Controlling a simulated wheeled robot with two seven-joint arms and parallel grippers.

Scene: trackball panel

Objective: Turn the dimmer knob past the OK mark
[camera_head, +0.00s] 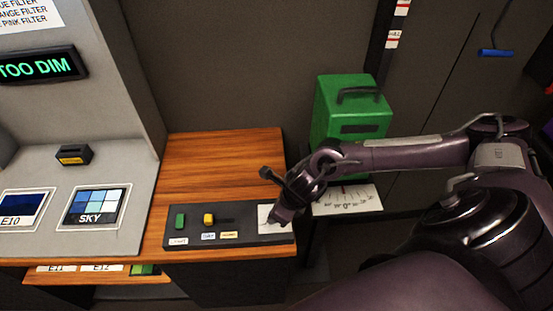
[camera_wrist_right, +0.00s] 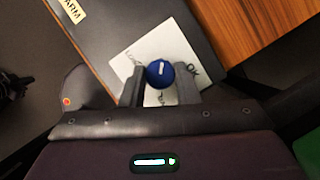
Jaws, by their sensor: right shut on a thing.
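The blue dimmer knob (camera_wrist_right: 160,73) with a white pointer line sits on a white label plate (camera_wrist_right: 128,64) in the right wrist view. The plate carries lettering that includes an OK mark (camera_wrist_right: 190,73), partly covered by a finger. My right gripper (camera_wrist_right: 160,82) is shut on the knob, one finger on each side. In the head view my right gripper (camera_head: 275,213) is over the right end of the black control panel (camera_head: 185,238) and hides the knob; part of the white plate (camera_head: 264,218) shows. My left gripper is not in view.
A screen (camera_head: 40,66) reads "TOO DIM". A green box (camera_head: 349,112) stands behind my right arm. The wooden desktop (camera_head: 220,165) behind the panel is clear.

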